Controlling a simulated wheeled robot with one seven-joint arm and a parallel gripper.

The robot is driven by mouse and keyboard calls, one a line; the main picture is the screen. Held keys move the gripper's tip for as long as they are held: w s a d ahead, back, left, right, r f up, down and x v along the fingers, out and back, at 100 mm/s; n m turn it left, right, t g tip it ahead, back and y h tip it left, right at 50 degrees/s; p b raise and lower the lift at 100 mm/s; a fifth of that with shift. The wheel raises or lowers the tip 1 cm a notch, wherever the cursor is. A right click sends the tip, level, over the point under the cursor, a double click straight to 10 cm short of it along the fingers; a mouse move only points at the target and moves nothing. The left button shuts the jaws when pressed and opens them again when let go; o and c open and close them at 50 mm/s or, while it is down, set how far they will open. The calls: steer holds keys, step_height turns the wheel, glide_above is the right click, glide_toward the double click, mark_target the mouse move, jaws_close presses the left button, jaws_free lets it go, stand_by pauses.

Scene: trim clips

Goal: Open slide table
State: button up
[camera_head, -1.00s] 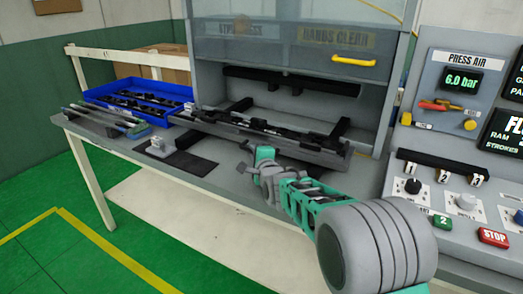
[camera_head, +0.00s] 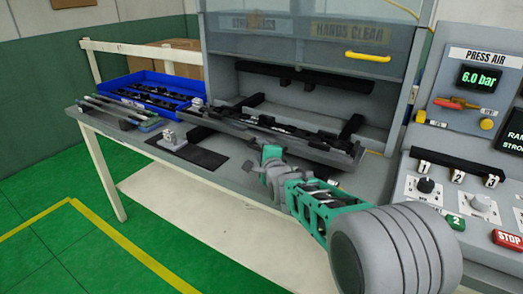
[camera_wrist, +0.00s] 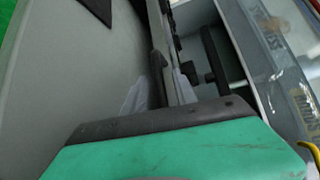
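The slide table (camera_head: 310,152) is a long grey tray with black rails and clips, low in front of the press opening.
A blue bin (camera_head: 150,88) of dark parts stands at the left of the bench (camera_head: 215,180). The press guard with a yellow handle (camera_head: 367,56) is above, the control panel (camera_head: 470,175) at right.

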steer(key=v, duration=0.8)
steer(key=shift+w, duration=0.1)
steer(key=shift+r, duration=0.15)
steer(key=s+n+p, duration=0.1)
steer(key=s+d+n+g+p, duration=0.1)
steer(key=s+d+r+n+g+p, duration=0.1)
steer(key=shift+s+r+n+h+p, duration=0.1)
steer(key=shift+s+n+h+p, duration=0.2)
steer(key=shift+h+p, duration=0.1)
steer(key=s+d+n+g+p, duration=0.2)
steer(key=s+n+g+p, duration=0.1)
steer(key=s, duration=0.6)
steer(key=s+d+n+g+h+p, duration=0.1)
steer(key=s+n+g, duration=0.3)
steer(key=s, duration=0.5)
steer(key=s+d+n+g+h+p, duration=0.1)
steer(key=s+d+n+g+p, duration=0.2)
steer(key=s+n, duration=0.4)
steer(key=shift+s+d+f+g+p, duration=0.45)
steer(key=shift+s+p, duration=0.35)
steer(key=shift+s, duration=0.1)
